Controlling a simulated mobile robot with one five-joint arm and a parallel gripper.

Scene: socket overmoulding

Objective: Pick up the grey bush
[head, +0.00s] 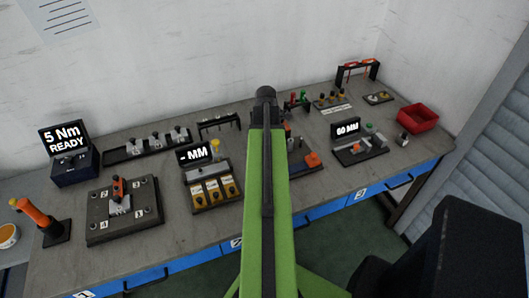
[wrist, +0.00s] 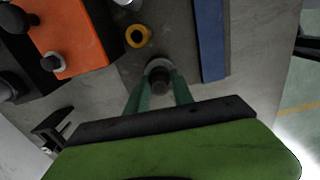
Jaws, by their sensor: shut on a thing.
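In the wrist view, the grey bush (wrist: 158,64) shows as a pale grey ring with a dark middle, between the tips of my green gripper fingers (wrist: 159,88). My gripper is shut on it. A dark round piece covers part of the bush on the near side. I cannot tell whether the bush still touches the surface beneath. In the head view, my green arm hides the gripper and the bush.
A yellow-orange ring (wrist: 137,36) lies just beyond the bush. An orange block (wrist: 75,45) with dark knobs stands to the left, and a blue strip (wrist: 210,40) to the right. In the head view, the bench holds several fixtures and a red bin (head: 417,117) at right.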

